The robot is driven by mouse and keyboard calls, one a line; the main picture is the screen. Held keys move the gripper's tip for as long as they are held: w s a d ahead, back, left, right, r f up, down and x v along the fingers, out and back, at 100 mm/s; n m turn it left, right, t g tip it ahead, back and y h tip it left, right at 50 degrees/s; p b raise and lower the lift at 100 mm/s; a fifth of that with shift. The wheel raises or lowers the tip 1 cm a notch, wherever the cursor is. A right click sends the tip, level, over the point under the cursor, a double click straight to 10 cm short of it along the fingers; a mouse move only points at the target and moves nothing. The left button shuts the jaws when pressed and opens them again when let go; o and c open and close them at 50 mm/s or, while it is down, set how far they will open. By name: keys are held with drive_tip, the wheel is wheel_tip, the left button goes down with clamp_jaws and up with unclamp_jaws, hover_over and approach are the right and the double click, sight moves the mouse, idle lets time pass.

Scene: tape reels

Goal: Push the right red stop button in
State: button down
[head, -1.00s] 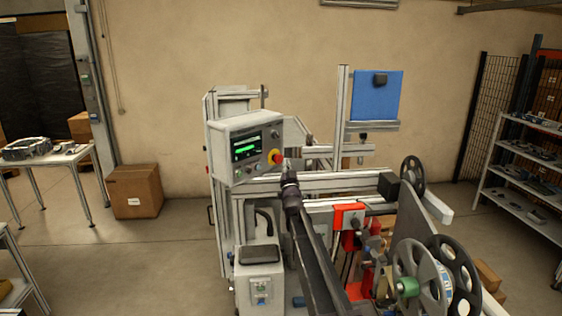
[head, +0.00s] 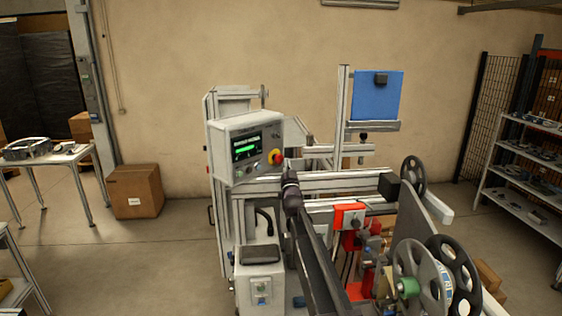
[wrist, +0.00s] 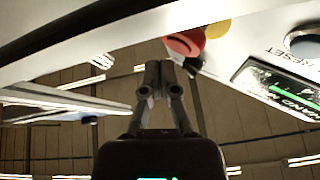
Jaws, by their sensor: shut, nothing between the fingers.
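A red stop button (head: 276,156) with a yellow base sits at the right side of the grey control panel (head: 217,146). In the wrist view, which looks upside down, the red button (wrist: 184,42) shows at the top with its yellow base (wrist: 217,30) beside it. My gripper (wrist: 158,72) is shut and empty. Its fingertips are just below and left of the red button in that picture; I cannot tell whether they touch it. In the head view my dark wrist is just right of and below the button, and the fingers are barely visible.
The panel's lit screen (head: 258,144) is left of the button. A machine rail (head: 335,184) runs right of my wrist. An orange-red box (head: 349,216) and tape reels (head: 422,275) stand at the lower right. A blue board (head: 377,97) stands behind.

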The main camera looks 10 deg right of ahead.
drive_tip(key=shift+w+a, duration=0.6)
drive_tip(key=shift+w, duration=0.15)
idle(1.4)
drive_tip(key=shift+s+d, duration=0.6)
drive_tip(key=shift+s, duration=0.1)
drive_tip(key=shift+s, duration=0.1)
idle(0.4)
drive_tip(key=shift+s+d, duration=0.75)
drive_tip(key=shift+s, duration=0.2)
drive_tip(key=shift+s+d, duration=0.75)
drive_tip(key=shift+s, duration=0.2)
